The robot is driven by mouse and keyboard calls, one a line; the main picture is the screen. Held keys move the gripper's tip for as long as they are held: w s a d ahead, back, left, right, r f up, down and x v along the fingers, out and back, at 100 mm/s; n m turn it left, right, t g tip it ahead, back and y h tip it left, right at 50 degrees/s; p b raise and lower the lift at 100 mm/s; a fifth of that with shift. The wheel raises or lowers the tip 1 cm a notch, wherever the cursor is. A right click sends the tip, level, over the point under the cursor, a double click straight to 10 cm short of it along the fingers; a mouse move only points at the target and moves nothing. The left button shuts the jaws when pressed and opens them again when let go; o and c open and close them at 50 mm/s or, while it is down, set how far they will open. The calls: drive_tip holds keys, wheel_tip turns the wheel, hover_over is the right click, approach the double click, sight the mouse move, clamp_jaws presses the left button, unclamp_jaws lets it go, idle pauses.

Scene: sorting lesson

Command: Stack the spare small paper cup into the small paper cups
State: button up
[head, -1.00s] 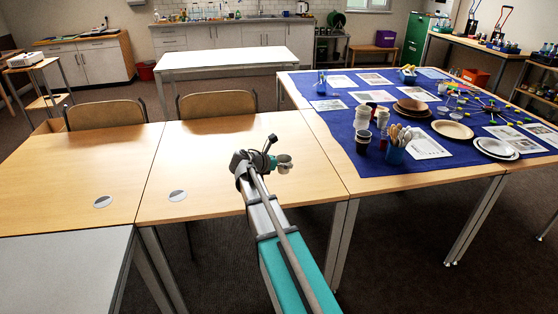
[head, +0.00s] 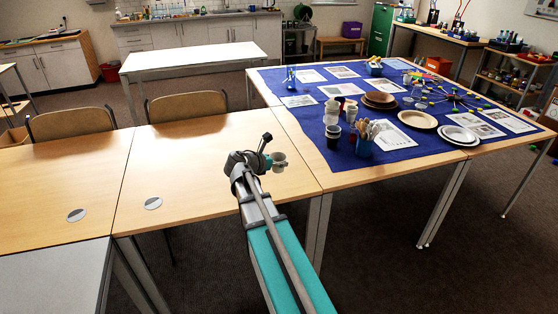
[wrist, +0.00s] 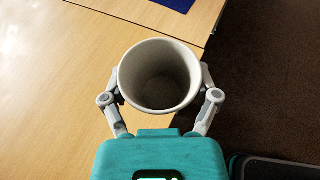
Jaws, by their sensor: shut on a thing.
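The spare small paper cup (wrist: 160,92) is white and upright, with its open mouth facing up in the wrist view. My gripper (wrist: 160,98) is shut on it, one finger on each side. In the head view the cup (head: 279,164) is held by my gripper (head: 271,160) above the front right part of the wooden table. Pale paper cups stand in stacks (head: 332,112) on the blue cloth to the right, apart from my gripper. A second, narrower pale stack (head: 351,113) is beside them. I cannot tell from here which stack is the small size.
The blue cloth (head: 300,115) also holds a dark cup (head: 333,138), a blue holder with wooden cutlery (head: 366,145), brown bowls (head: 380,100), plates (head: 417,119) and printed sheets.

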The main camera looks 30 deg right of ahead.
drive_tip(key=shift+r, duration=0.15)
drive_tip(key=shift+r+p, duration=0.25)
drive_tip(key=shift+p, duration=0.15)
wheel_tip(320, 180, up, 12)
drive_tip(key=p, duration=1.1)
drive_tip(key=shift+p, duration=0.4)
drive_tip(key=shift+d+f, duration=0.1)
